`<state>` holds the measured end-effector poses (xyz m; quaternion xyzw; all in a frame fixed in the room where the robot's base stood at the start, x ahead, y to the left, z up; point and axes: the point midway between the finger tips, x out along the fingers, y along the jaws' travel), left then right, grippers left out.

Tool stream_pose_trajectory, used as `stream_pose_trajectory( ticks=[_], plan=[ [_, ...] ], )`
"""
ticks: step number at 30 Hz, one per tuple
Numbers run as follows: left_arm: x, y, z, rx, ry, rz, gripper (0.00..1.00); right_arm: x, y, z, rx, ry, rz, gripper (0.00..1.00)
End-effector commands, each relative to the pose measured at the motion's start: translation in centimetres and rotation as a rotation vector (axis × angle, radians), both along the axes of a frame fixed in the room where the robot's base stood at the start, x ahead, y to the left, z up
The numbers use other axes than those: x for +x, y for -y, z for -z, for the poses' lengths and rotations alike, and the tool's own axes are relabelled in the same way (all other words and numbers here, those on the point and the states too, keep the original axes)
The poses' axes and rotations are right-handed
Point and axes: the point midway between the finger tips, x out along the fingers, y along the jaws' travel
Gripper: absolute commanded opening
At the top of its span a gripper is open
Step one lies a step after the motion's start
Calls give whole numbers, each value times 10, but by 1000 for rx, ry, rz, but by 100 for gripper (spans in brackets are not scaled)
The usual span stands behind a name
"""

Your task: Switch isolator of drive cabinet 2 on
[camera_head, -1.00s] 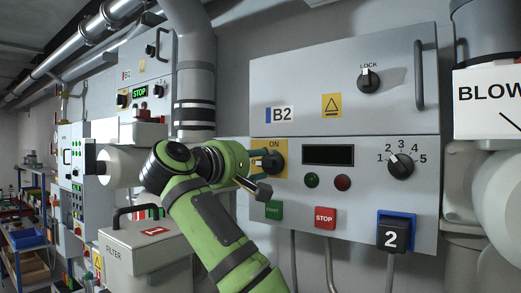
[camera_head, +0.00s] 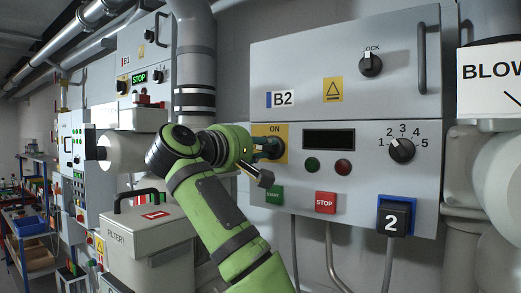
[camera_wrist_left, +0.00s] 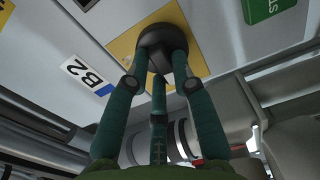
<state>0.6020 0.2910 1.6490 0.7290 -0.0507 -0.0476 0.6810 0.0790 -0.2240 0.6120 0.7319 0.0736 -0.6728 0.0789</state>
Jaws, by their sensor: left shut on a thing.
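Drive cabinet B2 (camera_head: 345,85) is a grey wall cabinet with a lower control panel. Its isolator, a dark round knob (camera_head: 275,148), sits on a yellow plate (camera_head: 258,130) marked ON at the panel's upper left. My left gripper (camera_head: 265,150) reaches it from the left and is shut on the knob. In the left wrist view, the teal fingers (camera_wrist_left: 162,75) hold the dark isolator knob (camera_wrist_left: 160,38) on the yellow plate. The fingers partly hide the knob, so I cannot tell its exact position. My right gripper is not in view.
The panel also has a dark display (camera_head: 329,139), a green START button (camera_head: 274,195), a red STOP button (camera_head: 325,202), a 1–5 selector (camera_head: 402,150) and a blue-framed plug (camera_head: 396,216) marked 2. Cabinet B1 (camera_head: 145,60) and the filter box (camera_head: 150,235) stand left.

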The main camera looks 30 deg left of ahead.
Motion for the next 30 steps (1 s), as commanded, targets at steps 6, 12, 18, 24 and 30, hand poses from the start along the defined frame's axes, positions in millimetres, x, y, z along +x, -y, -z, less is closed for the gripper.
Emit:
stream_pose_trajectory(
  ticks=[6, 12, 18, 24, 30],
  plan=[
    [0, 0, 3, 151, 22, -4, 0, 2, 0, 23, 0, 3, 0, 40],
    [-1, 0, 2, 335, 49, -5, 0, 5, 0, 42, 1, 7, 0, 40],
    [-1, 2, 2, 524, 75, -5, 0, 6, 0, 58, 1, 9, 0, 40],
    [-1, 3, 0, 712, 101, -5, 0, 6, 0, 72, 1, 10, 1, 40],
    [-1, 5, -1, 900, 128, -6, 0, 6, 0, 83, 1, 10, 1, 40]
  ],
)
